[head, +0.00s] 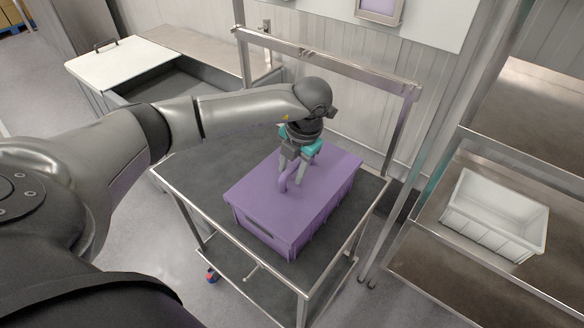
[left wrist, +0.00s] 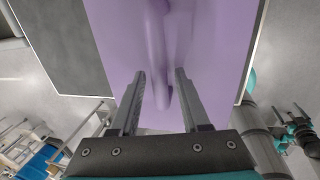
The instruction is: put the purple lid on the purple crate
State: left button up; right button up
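The purple lid (head: 312,200) lies flat on top of the purple crate (head: 268,234), its edges lined up with the crate's rim as far as I can see. The crate stands on the dark top of a metal cart. The lid has a raised arched handle (head: 284,184) in the same purple. My left gripper (head: 293,178) points down over the lid, at the handle. In the left wrist view, its two fingers (left wrist: 160,88) are apart, with the handle between them and narrow gaps on both sides.
The cart's bare top (head: 205,175) shows left of the crate, and its metal rail (head: 330,62) rises behind. A white bin (head: 495,218) sits on a metal shelf at right. A grey basin with a white board (head: 118,62) stands at back left.

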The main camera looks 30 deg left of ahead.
pick_arm(q)
jog(key=shift+o, duration=0.5)
jog(key=v, duration=1.5)
jog(key=shift+b, duration=0.3)
